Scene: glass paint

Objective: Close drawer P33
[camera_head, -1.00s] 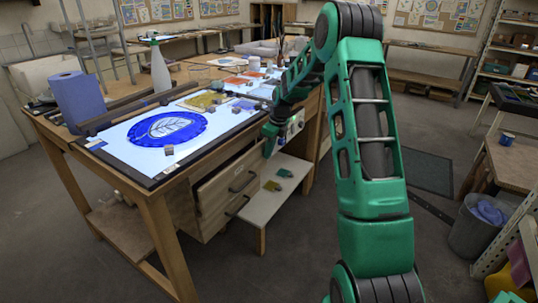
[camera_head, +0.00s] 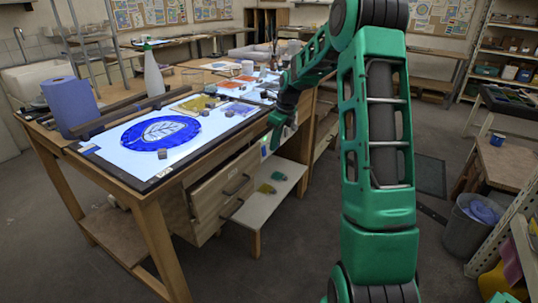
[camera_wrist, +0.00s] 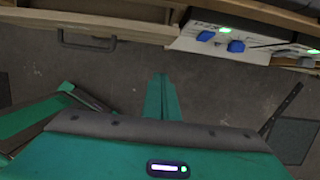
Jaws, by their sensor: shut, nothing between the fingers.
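Two wooden drawers sit under the near end of the table in the head view, an upper one (camera_head: 216,187) and a lower one (camera_head: 204,224), each with a dark handle. They stand out from the table frame, the upper one with a visible gap above its front. I cannot read a P33 label. A dark handle also shows in the wrist view (camera_wrist: 88,43), at upper left. My gripper (camera_wrist: 162,80) is shut and empty, pointing down over the floor, apart from the handle. In the head view my arm's end hangs beside the table, right of the drawers; its fingertips are hard to make out.
A panel with blue knobs (camera_wrist: 225,38) and green lights lies at the top right of the wrist view. A low white shelf (camera_head: 256,208) holds green and yellow pieces. The light table (camera_head: 110,158) bears blue glass. Open floor lies right of the table.

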